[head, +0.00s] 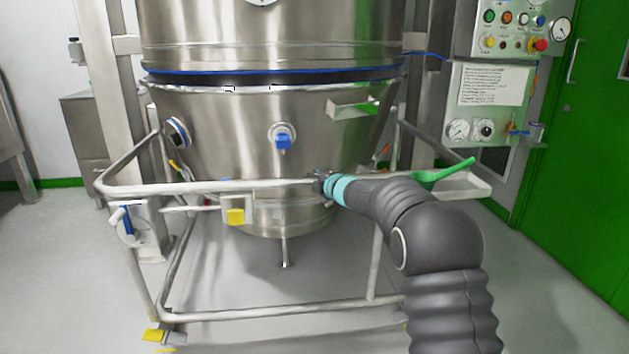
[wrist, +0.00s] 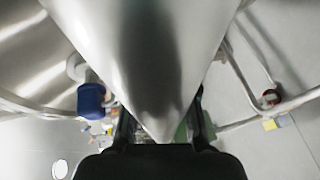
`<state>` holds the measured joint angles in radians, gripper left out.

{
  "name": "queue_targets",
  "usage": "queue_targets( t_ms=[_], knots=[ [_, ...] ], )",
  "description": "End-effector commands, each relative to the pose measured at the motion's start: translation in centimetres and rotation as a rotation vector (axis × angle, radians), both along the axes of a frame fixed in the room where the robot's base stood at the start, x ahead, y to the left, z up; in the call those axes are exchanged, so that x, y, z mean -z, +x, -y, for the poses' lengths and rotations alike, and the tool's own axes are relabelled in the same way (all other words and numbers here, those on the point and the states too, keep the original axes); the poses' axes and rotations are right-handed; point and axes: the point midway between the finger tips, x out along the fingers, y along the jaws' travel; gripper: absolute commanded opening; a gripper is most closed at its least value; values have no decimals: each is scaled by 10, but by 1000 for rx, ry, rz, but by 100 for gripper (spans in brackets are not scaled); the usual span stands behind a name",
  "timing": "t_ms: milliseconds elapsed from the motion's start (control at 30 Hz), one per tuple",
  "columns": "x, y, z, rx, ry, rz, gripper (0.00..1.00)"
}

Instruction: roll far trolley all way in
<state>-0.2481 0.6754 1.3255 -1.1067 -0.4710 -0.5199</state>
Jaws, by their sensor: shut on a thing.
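The trolley (head: 265,186) is a steel tube frame carrying a conical steel bowl (head: 225,135), under a fixed steel chamber (head: 270,35). A dark gap with a blue ring (head: 275,76) lies between bowl and chamber. My gripper (head: 322,184) is shut on the trolley's front rail, right of its middle, reaching in from the lower right. In the wrist view, the gripper (wrist: 160,128) has a dark finger on each side of a pale steel surface that fills the middle, hiding the grip itself. The bowl's underside and far side are hidden.
A green scoop (head: 445,170) lies on a small tray at the trolley's right. Yellow-tipped pedals (head: 154,335) are at its lower left. A control panel (head: 508,28) and green door (head: 585,150) stand at the right. A steel cabinet (head: 85,125) is at the left. The near floor is clear.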

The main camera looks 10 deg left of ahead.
Motion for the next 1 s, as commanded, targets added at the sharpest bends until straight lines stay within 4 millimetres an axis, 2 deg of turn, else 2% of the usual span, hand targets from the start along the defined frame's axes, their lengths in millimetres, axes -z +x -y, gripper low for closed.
queue_targets(
  t_ms=[33, 267, 300, 433, 833, 1000],
  knots=[
    [-15, -2, -5, -13, 11, 19, 0],
    [-14, -2, -5, -13, 11, 19, 0],
    [-14, -2, -5, -13, 11, 19, 25],
    [-13, -2, -5, -12, 10, 17, 58],
    [-6, -1, 0, -5, 6, 9, 58],
    [-8, -9, 7, -4, 5, 7, 58]
  ],
)
